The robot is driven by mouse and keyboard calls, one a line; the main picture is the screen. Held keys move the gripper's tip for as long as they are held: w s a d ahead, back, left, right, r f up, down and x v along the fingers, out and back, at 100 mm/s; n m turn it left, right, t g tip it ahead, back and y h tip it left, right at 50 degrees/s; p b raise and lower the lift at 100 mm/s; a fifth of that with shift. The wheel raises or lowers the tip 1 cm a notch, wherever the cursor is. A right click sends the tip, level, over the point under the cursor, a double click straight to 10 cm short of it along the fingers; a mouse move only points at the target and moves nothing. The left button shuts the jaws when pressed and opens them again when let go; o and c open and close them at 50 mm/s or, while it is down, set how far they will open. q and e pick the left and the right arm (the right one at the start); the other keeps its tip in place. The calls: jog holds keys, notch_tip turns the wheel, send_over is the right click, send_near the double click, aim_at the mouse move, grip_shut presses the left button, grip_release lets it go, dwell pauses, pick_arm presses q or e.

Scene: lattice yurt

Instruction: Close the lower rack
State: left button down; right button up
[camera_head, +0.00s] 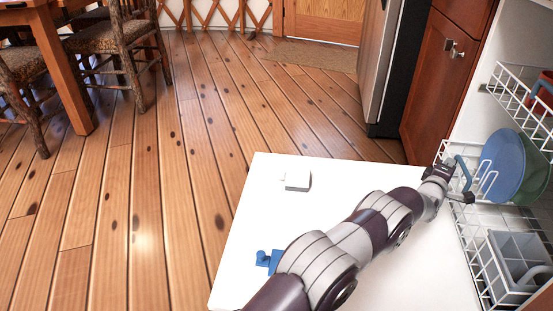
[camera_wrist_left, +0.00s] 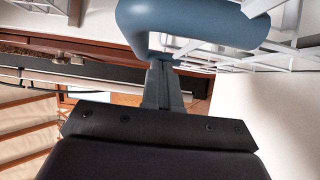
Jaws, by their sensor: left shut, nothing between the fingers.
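The lower rack (camera_head: 470,245) is a white wire rack at the right, reaching out over the open white door (camera_head: 240,235). A blue-grey handle (camera_head: 463,170) is on its front edge; in the left wrist view the handle (camera_wrist_left: 190,35) fills the top as a thick loop. My left gripper (camera_head: 461,190) is at the rack's front edge, beside the handle. In the left wrist view its fingers (camera_wrist_left: 161,75) are together and empty, their tips close under the handle; I cannot tell if they touch it. My right gripper is not in view.
The rack holds a blue plate (camera_head: 502,165), a green plate (camera_head: 534,178) and a grey cutlery basket (camera_head: 515,257). An upper rack (camera_head: 510,80) is above. A blue part (camera_head: 266,260) and a small grey-white part (camera_head: 297,181) are on the door. Wooden cabinets (camera_head: 440,80) stand behind.

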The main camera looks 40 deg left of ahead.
aim_at(471, 166)
pick_arm(q)
jog(key=w+d+b, duration=0.1)
jog(key=d, duration=0.1)
jog(key=w+d+b, duration=0.2)
jog(key=shift+w+f, duration=0.1)
jog(key=shift+w, duration=0.2)
jog(key=shift+w+d+b, duration=0.25)
jog(key=shift+d+b, duration=0.1)
jog(key=shift+d, duration=0.1)
jog(key=shift+d+r, duration=0.15)
jog(key=shift+r, duration=0.1)
jog(key=shift+d+r, duration=0.1)
jog(key=shift+d, duration=0.1)
